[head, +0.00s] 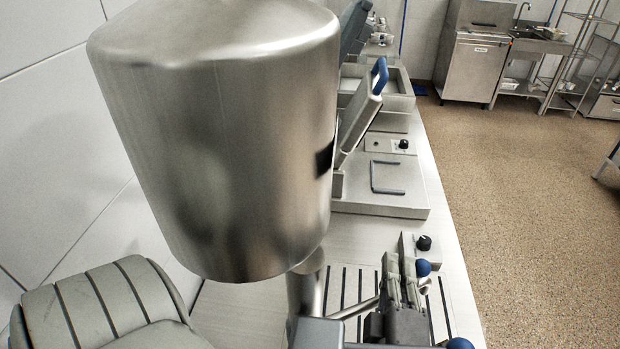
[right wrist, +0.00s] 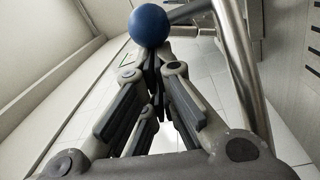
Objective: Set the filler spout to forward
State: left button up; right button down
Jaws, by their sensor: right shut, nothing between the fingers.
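A large steel vessel (head: 215,150) fills the left of the head view. A steel pipe (head: 305,292) comes out beneath it, and a thinner rod (head: 355,308) runs right behind my right gripper (head: 401,268). I cannot tell for certain which part is the spout, or which way it points. My right gripper is shut and empty. A blue ball knob (head: 423,267) shows beside its fingertips. In the right wrist view a blue ball (right wrist: 149,25) is just beyond the closed fingertips (right wrist: 160,62); I cannot tell if they touch. A steel tube (right wrist: 238,70) passes to their right. My left gripper is not in view.
A black dial (head: 424,242) on a small box and a slotted drain area (head: 345,283) are near the gripper. A press-like appliance with a raised lid (head: 360,118) stands farther along the counter. Open floor (head: 530,200) lies to the right.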

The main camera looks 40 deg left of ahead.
jog(key=shift+s+d+f, duration=0.1)
jog(key=shift+s+d, duration=0.2)
jog(key=shift+s, duration=0.05)
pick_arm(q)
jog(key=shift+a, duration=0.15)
pick_arm(e)
jog(key=v, duration=1.1)
jog(key=shift+s, duration=0.1)
dwell(0.5)
